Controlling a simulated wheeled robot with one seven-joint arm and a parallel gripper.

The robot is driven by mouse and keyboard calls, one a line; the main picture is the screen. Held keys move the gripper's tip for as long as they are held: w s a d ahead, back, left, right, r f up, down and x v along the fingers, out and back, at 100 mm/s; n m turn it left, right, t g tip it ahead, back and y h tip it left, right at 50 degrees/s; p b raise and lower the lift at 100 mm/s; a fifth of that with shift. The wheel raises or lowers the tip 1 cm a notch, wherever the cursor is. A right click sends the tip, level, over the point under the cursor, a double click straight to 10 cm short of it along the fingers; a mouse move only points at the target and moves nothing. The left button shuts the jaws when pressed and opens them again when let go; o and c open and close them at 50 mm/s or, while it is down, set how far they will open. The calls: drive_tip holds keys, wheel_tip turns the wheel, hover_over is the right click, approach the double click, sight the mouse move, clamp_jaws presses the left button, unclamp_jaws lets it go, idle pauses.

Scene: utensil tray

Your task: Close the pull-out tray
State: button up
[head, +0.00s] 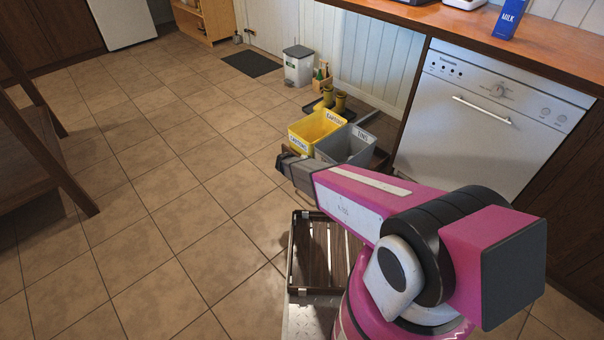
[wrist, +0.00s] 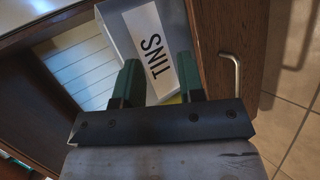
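The pull-out tray stands out from under the counter, left of the dishwasher. It holds a yellow bin (head: 316,129) labelled for cartons and a grey bin (head: 345,146) labelled TINS. In the wrist view the grey bin (wrist: 118,22) is close ahead, and the tray's wooden front panel (wrist: 212,45) with a metal handle (wrist: 236,72) is at right. My gripper (wrist: 160,82) is open, its two green fingers apart with nothing seen between them. In the head view my gripper (head: 290,166) is at the near left of the bins, its fingertips not clear. Contact with the panel cannot be told.
A white dishwasher (head: 490,110) stands right of the tray under the wooden counter (head: 480,32). Behind the bins are yellow boots (head: 340,102), a white bin (head: 298,66) and a dark mat (head: 251,64). A wooden frame (head: 40,150) stands at left. The tiled floor between is clear.

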drive_tip(key=w+a+f+n+t, duration=0.35)
drive_tip(key=a+f+t, duration=0.25)
drive_tip(key=a+f, duration=0.65)
drive_tip(key=x, duration=0.6)
drive_tip(key=r+x, duration=0.1)
drive_tip(key=x, duration=0.2)
drive_tip(key=shift+w, duration=0.2)
clamp_jaws()
